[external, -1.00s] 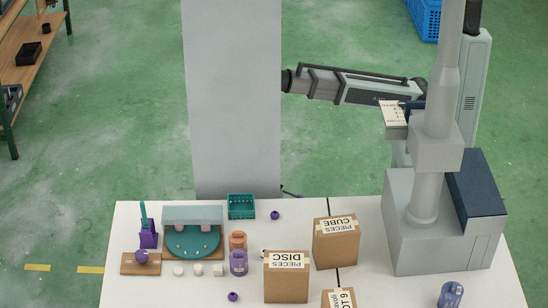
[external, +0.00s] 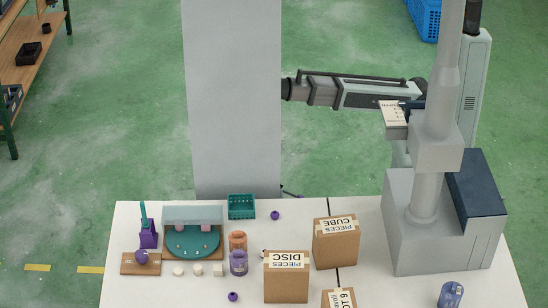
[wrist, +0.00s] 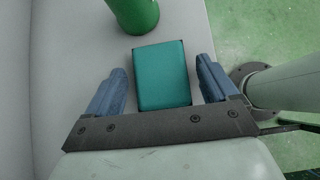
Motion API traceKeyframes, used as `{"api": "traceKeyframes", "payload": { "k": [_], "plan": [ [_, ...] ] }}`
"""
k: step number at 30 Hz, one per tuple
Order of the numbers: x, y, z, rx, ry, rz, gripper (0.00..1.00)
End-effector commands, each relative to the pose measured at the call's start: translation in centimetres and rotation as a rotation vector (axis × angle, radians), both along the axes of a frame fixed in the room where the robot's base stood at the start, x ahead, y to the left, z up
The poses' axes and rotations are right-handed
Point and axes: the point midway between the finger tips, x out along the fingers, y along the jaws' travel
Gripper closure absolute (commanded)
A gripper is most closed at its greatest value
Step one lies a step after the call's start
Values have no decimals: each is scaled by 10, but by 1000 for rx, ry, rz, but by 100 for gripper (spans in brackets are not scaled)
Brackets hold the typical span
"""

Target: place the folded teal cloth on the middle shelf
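The folded teal cloth (wrist: 162,76) shows in the wrist view as a neat rectangular pad lying on a light grey surface (wrist: 70,50). My gripper (wrist: 165,75) is open, with one blue finger on each side of the cloth and a visible gap on both sides. Whether the fingertips are level with the cloth or above it I cannot tell. In the external view my gripper and the cloth are hidden behind the tall grey panel (external: 232,100). I cannot make out the middle shelf there.
A green cylinder (wrist: 133,12) stands close beyond the cloth. A grey post (wrist: 290,85) is to the right, past the surface's edge. In the external view, a white table (external: 355,285) in front holds cardboard boxes (external: 286,282), jars and a teal tray (external: 193,240).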

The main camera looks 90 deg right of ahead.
Motion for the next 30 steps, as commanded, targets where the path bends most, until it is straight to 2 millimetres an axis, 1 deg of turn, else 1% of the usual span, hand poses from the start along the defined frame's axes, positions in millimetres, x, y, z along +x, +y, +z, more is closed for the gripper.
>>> {"api": "traceKeyframes", "payload": {
  "k": [11, 14, 18, 24, 30],
  "plan": [
    [0, 0, 3, 0, -1, -1, 7],
    [1, 7, 9, 0, -1, 1, 7],
    [2, 23, 25, 0, -1, 1, 7],
    [1, 22, 55, 1, -2, -1, 7],
    [1, 22, 79, 0, -1, 0, 7]
  ]
}}
